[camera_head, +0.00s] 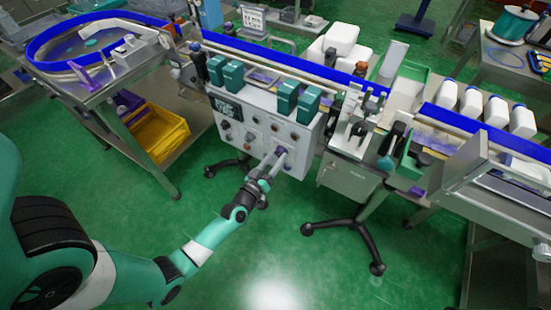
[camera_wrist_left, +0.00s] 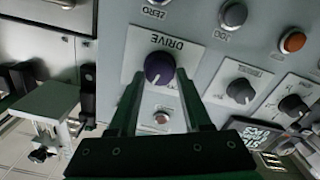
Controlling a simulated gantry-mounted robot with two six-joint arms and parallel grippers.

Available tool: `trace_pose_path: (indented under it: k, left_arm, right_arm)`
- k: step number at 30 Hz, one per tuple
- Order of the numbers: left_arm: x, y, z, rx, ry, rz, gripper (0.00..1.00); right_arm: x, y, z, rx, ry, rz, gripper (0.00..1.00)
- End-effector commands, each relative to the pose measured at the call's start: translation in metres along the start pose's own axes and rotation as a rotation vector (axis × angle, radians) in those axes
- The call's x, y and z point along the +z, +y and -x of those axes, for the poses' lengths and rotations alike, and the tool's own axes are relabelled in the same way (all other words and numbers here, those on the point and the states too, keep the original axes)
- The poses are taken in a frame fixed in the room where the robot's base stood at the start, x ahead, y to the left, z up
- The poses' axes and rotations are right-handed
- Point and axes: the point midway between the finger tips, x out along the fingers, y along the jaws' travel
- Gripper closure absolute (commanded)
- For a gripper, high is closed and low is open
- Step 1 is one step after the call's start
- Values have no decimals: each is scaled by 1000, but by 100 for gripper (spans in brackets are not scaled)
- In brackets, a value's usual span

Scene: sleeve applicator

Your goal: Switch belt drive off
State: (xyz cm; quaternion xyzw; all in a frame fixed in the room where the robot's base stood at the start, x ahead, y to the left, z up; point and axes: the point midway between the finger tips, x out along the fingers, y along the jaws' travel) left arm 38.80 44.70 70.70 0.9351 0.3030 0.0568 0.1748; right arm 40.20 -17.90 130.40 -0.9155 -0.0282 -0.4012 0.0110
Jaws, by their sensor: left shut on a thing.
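The control panel (camera_head: 252,128) is on the front of the grey machine cabinet in the head view. In the left wrist view the dark purple drive knob (camera_wrist_left: 160,68) sits on a white plate with the label DRIVE, which appears upside down. My left gripper (camera_head: 279,154) reaches the lower right part of the panel. In the left wrist view its two fingers (camera_wrist_left: 160,76) stand on either side of the drive knob, shut on it. In the head view the fingers hide the knob. My right gripper is not in view.
A small button (camera_wrist_left: 161,118) lies between the fingers. An orange button (camera_wrist_left: 293,42), a grey button (camera_wrist_left: 233,15) and black knobs (camera_wrist_left: 241,91) are nearby. Green boxes (camera_head: 287,97) jut out above the panel. A wheeled stand foot (camera_head: 345,225) is at the right. Green floor lies in front.

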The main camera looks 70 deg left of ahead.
Motion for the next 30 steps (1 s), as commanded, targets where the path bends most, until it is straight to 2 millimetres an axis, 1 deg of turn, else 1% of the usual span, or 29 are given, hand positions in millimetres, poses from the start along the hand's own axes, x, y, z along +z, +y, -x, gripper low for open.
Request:
trace_pose_path:
  k: [21, 30]
  left_arm:
    - [2, -2, 0, 0, -1, 681, 100]
    - [2, -3, 0, 0, 0, 926, 100]
  right_arm:
    - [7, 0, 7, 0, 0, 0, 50]
    - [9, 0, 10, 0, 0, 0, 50]
